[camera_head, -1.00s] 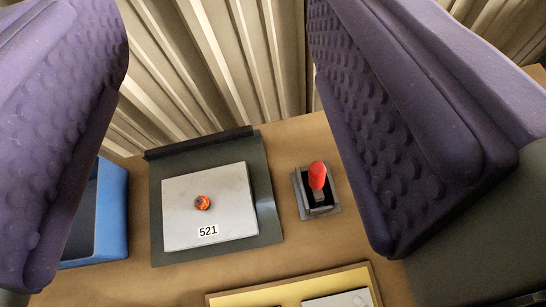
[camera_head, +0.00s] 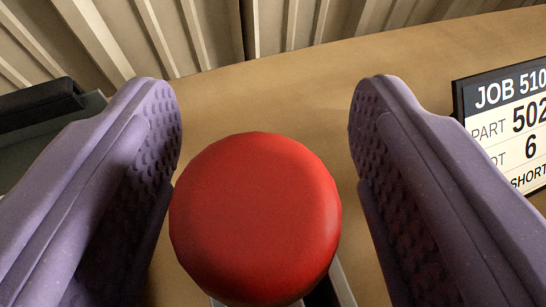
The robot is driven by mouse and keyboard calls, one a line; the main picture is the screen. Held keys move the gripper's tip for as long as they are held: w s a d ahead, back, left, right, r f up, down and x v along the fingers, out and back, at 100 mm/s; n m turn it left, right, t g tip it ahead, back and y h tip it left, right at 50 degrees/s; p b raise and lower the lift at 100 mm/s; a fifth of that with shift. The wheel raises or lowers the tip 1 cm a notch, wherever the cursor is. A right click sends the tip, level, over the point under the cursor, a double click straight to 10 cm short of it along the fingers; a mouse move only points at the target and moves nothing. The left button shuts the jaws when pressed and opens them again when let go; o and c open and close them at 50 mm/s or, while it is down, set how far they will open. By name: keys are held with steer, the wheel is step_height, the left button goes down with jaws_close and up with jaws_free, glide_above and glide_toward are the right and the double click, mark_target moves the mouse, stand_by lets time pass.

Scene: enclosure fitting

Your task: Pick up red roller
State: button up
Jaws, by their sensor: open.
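The red roller (camera_head: 255,218) stands large in the middle of the view, its rounded end facing the camera. Its dark holder (camera_head: 324,293) shows only in part below it, and the roller's lower part is hidden. My gripper (camera_head: 265,120) is open, with one purple padded finger on each side of the roller. The left finger is close to the roller's side, and the right finger has a wider gap. I cannot tell whether the left finger touches it.
A job sign (camera_head: 505,125) stands at the right, beyond the right finger. A dark grey plate with a raised black edge (camera_head: 40,108) is at the left. The brown table (camera_head: 290,85) is clear behind the roller, up to a corrugated wall (camera_head: 200,35).

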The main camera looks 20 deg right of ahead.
steer(key=shift+w, duration=0.15)
steer(key=c, duration=1.1)
